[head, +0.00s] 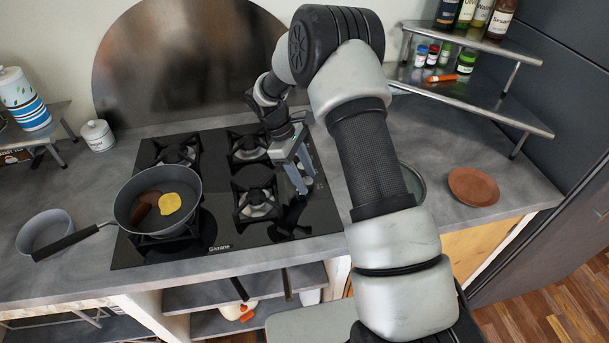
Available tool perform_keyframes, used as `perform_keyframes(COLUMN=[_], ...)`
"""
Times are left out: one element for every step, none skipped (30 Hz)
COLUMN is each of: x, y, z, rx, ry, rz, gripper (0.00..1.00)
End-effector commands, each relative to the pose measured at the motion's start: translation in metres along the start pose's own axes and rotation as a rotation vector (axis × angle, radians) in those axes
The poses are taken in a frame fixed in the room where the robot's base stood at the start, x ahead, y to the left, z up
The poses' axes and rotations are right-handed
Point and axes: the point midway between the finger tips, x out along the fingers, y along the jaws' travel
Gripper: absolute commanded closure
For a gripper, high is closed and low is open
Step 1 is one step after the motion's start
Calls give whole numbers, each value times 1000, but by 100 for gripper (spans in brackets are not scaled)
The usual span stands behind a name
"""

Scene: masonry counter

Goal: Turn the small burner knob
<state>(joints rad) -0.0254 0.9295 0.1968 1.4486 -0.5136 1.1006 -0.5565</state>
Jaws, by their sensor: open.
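The black glass cooktop (230,245) is set into the grey counter, with several burners under dark grates. My gripper (302,184) is over its right side, pointing down, with its jaws open and nothing seen between them. The burner knobs are not clear: the right strip of the cooktop is partly behind my gripper and arm, and I cannot tell which knob is the small one. I cannot tell whether the fingers touch anything. A dark reflection or shadow of my gripper shows on the glass below it.
A frying pan (127,208) with food sits on the front left burner, its handle pointing left. A grey bowl (28,235) is at the left. A brown plate (474,187) and a metal shelf (480,108) with jars are at the right. A metal backsplash (175,60) stands behind.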

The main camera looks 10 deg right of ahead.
Motion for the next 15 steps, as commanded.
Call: perform_keyframes(x=[0, 0, 0, 0, 0, 0, 0, 0, 0, 0, 0, 1, 2, 3, 3], y=[0, 0, 0, 0, 0, 0, 0, 0, 0, 0, 0, 0, 1, 1, 2], z=[0, 0, 0, 0, 0, 0, 0, 0, 0, 0, 0, 0, 0, -1, -1], rx=[0, 0, 0, 0, 0, 0, 0, 0, 0, 0, 1, 14, 35, 66, 114], ry=[0, 0, 0, 0, 0, 0, -1, -1, 0, 0, 0, -1, -1, -1, -1], rz=[0, 0, 0, 0, 0, 0, 0, 0, 0, 0, -1, -5, -14, -27, -47], gripper=[54, 54, 59, 64, 70, 76, 81, 86, 93, 95, 95, 95, 95, 95, 95])
